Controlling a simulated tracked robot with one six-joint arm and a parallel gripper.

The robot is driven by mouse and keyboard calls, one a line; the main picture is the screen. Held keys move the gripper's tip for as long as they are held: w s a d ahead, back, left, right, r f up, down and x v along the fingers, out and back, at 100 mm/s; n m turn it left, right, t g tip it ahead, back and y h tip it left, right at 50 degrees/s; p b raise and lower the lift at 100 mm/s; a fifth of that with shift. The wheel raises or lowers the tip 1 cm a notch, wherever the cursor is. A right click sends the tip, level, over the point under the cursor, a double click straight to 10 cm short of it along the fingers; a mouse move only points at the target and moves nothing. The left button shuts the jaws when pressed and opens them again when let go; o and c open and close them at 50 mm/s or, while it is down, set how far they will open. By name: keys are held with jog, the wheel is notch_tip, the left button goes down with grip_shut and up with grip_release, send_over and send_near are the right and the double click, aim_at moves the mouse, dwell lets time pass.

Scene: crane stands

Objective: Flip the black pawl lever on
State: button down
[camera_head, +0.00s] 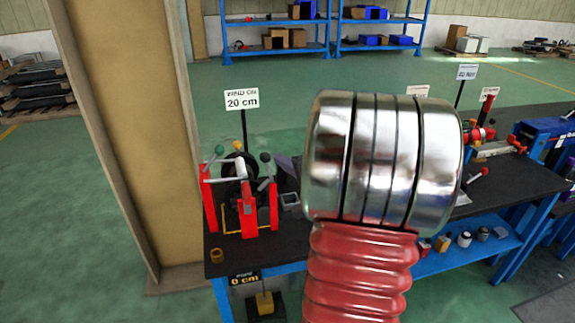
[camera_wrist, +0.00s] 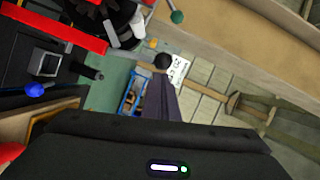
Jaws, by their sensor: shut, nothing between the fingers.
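The winch is a red-framed unit (camera_head: 247,219) at the left end of the dark bench, with several ball-ended levers on top. In the head view my chrome and red arm hides most of my gripper. The black lever's stem is not clear.
A "20 cm" sign (camera_head: 242,99) rises behind the winch. A tan pillar (camera_head: 133,130) stands close on the left. Other bench equipment lies to the right.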

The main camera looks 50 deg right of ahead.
jog(key=d+v, duration=0.2)
jog(key=v, duration=0.9)
jog(key=shift+s+a, duration=0.15)
jog(key=shift+s, duration=0.5)
jog(key=shift+r, duration=0.1)
jog(key=w+a+f+n+g+y, duration=0.1)
jog(key=w+a+n+g+y, duration=0.25)
jog(key=a, duration=0.95)
jog(key=w+a+f+n+g+y, duration=0.15)
jog(key=w+a+n+y, duration=0.3)
jog(key=a, duration=0.75)
jog(key=s+a+f+n+g, duration=0.1)
jog(key=s+a+n+g, duration=0.25)
jog(key=a, duration=0.65)
jog(key=s+a+r+n+g+h, duration=0.1)
jog(key=s+a+n+g+h, duration=0.1)
jog(key=s+n, duration=0.4)
jog(key=shift+s+a+h, duration=0.9)
jog(key=shift+s+h, duration=0.15)
jog(key=shift+h, duration=0.05)
